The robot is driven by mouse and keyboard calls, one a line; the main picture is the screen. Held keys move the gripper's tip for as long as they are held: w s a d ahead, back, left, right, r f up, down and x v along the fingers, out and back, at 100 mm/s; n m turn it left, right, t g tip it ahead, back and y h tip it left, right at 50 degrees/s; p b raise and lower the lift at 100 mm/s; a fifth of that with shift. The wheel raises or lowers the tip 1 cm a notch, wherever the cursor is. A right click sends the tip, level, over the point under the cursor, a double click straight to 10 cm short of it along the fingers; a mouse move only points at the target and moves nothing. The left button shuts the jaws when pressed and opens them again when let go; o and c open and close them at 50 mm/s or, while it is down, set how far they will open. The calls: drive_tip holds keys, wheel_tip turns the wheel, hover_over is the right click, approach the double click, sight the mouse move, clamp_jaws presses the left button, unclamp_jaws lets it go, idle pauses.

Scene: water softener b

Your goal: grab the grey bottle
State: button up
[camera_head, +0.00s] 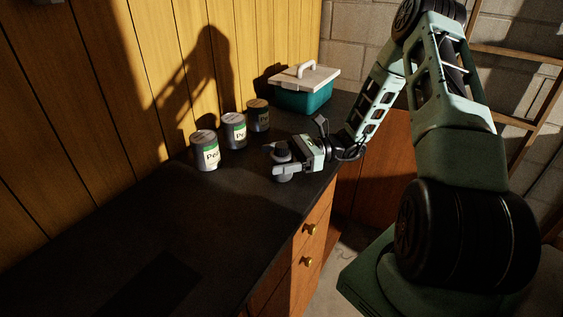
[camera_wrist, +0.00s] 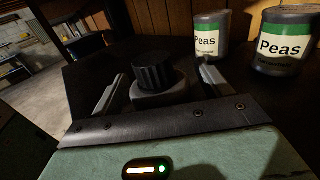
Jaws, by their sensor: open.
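The grey bottle (camera_head: 283,156) has a dark ribbed cap and stands upright on the dark countertop (camera_head: 150,230) near its right edge. In the wrist view the bottle (camera_wrist: 160,97) sits between the two fingers, its cap toward the top. My gripper (camera_head: 282,162) is open around the bottle, one finger on each side. In the wrist view the gripper (camera_wrist: 160,90) shows gaps at the cap on both sides. The lower part of the bottle is hidden behind the gripper body. I cannot tell whether a finger touches the bottle's body.
Three cans stand left of and behind the bottle: a near peas can (camera_head: 205,151), a middle peas can (camera_head: 234,130) and a yellowish can (camera_head: 258,115). A teal box with a pale lid (camera_head: 303,92) stands at the back. The counter's front left is clear.

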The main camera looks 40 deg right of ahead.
drive_tip(key=shift+w+a, duration=0.15)
drive_tip(key=shift+a, duration=0.2)
drive_tip(key=c, duration=1.2)
drive_tip(key=shift+c, duration=0.2)
